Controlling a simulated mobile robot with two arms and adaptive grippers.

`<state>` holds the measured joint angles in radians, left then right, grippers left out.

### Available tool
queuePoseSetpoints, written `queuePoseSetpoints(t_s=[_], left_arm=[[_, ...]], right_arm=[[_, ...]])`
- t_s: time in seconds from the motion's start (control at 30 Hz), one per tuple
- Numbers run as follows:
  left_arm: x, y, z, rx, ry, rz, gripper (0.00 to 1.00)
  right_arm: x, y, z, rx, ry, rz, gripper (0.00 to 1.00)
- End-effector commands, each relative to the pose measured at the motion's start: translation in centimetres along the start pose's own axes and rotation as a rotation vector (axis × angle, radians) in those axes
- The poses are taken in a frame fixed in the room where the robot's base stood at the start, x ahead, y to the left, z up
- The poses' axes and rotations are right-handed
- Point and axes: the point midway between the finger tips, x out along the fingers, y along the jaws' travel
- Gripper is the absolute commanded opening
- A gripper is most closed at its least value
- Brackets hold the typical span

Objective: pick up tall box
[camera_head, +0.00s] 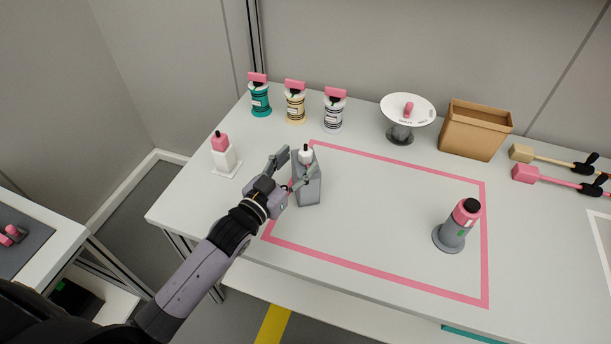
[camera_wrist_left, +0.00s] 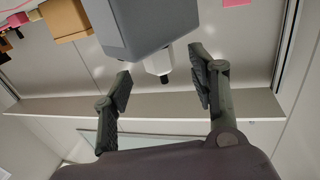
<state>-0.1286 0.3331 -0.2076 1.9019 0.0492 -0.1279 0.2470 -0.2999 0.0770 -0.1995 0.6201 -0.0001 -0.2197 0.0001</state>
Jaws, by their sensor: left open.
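A tall grey box (camera_head: 307,187) stands upright at the left side of the pink-outlined area on the white table. A white neck with a dark tip (camera_head: 306,155) rises from its top. My left gripper (camera_head: 291,171) is open right beside the box's upper left side in the head view. In the left wrist view the grey box (camera_wrist_left: 150,22) shows upside down at the top, its white neck (camera_wrist_left: 158,62) between the fingers of my open left gripper (camera_wrist_left: 162,75). I cannot tell whether a finger touches it. My right gripper is not in view.
A pink-and-white bottle (camera_head: 222,155) stands left of the gripper. Several labelled containers (camera_head: 295,105) stand behind. A grey bottle with a pink top (camera_head: 457,225), a round white stand (camera_head: 408,110) and a brown bin (camera_head: 475,130) are to the right. The outlined area's middle is clear.

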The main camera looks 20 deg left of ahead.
Motion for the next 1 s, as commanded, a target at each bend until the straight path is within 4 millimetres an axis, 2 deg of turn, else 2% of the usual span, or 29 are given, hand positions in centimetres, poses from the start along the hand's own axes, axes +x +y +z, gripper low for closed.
queuePoseSetpoints(t_s=[0.1,0.23,0.57,1.0], left_arm=[[2.0,-0.1,-0.4,0.001,0.003,-0.001,0.54],[3.7,0.0,-0.2,0.0,0.003,0.0,0.54],[4.4,0.0,-0.1,0.001,0.001,0.0,0.53],[4.3,0.0,-0.1,0.001,0.001,0.0,0.24]], right_arm=[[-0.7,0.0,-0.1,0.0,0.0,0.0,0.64],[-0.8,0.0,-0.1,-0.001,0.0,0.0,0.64],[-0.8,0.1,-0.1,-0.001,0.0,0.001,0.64],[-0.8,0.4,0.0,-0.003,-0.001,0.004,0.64]])
